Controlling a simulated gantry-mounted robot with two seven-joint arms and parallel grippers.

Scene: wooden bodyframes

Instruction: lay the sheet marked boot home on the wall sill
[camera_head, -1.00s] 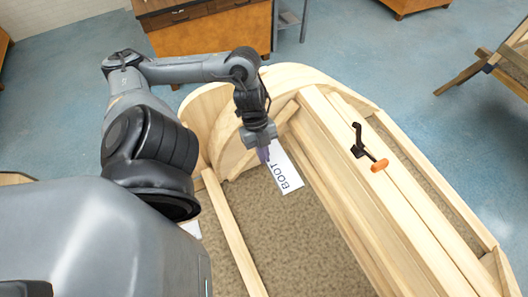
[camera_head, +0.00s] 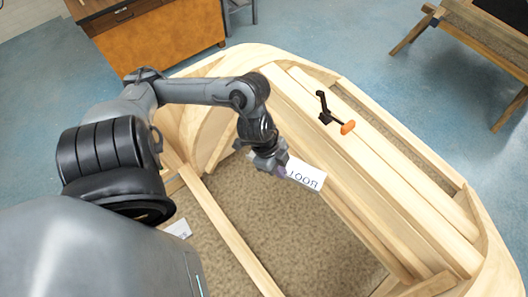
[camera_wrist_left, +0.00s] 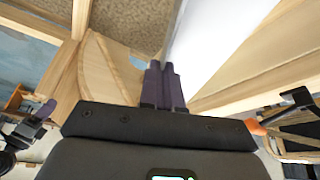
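The white sheet marked BOOT (camera_head: 306,174) hangs tilted from my left gripper (camera_head: 282,171), its lettering upside down in the head view. In the left wrist view my left gripper (camera_wrist_left: 161,68) has its purple fingers together at the edge of the white sheet (camera_wrist_left: 218,35). A pale wooden wall with a flat top sill (camera_head: 375,150) runs along the right. The sheet overlaps its inner side in the picture; I cannot tell whether they touch. A dark part with a purple tip (camera_wrist_left: 44,110) at the wrist view's left looks like my right gripper; its opening is unclear.
A black crank tool with an orange knob (camera_head: 347,127) rests on the right wall. Another white sheet (camera_head: 178,229) lies low at left, partly hidden by my arm. A wooden beam (camera_head: 228,232) crosses the frame. The speckled floor (camera_head: 300,235) inside is clear.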

